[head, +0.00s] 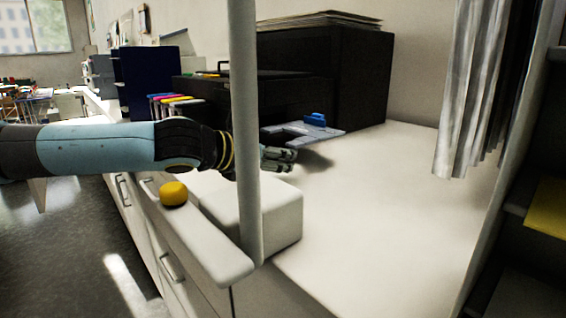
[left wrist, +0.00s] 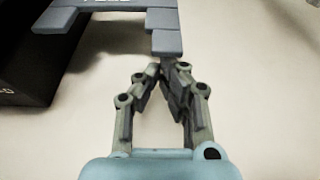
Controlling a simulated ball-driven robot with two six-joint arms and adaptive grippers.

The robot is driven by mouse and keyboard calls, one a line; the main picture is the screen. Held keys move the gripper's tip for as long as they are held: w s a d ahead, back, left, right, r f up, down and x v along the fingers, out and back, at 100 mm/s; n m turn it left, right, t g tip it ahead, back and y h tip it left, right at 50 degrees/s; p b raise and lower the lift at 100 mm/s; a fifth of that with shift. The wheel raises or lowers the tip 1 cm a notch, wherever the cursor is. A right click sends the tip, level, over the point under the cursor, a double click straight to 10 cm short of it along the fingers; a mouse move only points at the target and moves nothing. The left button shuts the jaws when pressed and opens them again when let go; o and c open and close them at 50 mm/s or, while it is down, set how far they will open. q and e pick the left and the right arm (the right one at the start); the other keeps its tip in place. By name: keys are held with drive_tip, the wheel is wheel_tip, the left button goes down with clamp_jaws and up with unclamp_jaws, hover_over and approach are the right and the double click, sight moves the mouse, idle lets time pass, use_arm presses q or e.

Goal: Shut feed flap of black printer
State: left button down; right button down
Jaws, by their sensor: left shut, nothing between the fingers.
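The black printer (head: 280,96) stands on the white counter. Its grey feed flap (head: 325,131) sticks out low from the front, lying about flat, with a small blue piece (head: 315,119) on it. In the left wrist view the flap (left wrist: 166,42) shows at the top as a grey plate with a cut-out. My left gripper (head: 290,160) is shut and empty just off the flap's near edge. In the left wrist view its fingertips (left wrist: 160,72) meet close to the flap's edge; I cannot tell if they touch it. My right gripper is not in view.
A large black box with papers (head: 325,18) on top stands behind the printer. Coloured pieces (head: 175,98) and a dark blue cabinet (head: 152,78) are to the left. The counter (head: 390,215) is clear to the right, up to a grey curtain (head: 478,90).

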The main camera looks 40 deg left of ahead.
use_arm(q)
drive_tip(key=shift+r, duration=0.1)
drive_tip(key=shift+r, duration=0.2)
drive_tip(key=shift+r+n+h+p, duration=0.3)
drive_tip(key=shift+r+n+p, duration=0.1)
drive_tip(key=shift+r+p, duration=0.35)
drive_tip(key=a+r+n+t+h+p, duration=0.2)
drive_tip(key=a+r+n+h+p, duration=0.3)
drive_tip(key=a+r+n+p, duration=0.5)
drive_tip(key=shift+w+a+r+n+h+p, duration=0.4)
drive_tip(key=shift+r+n+p, duration=0.85)
drive_tip(key=shift+r+n, duration=0.5)
drive_tip(key=shift+r, duration=0.1)
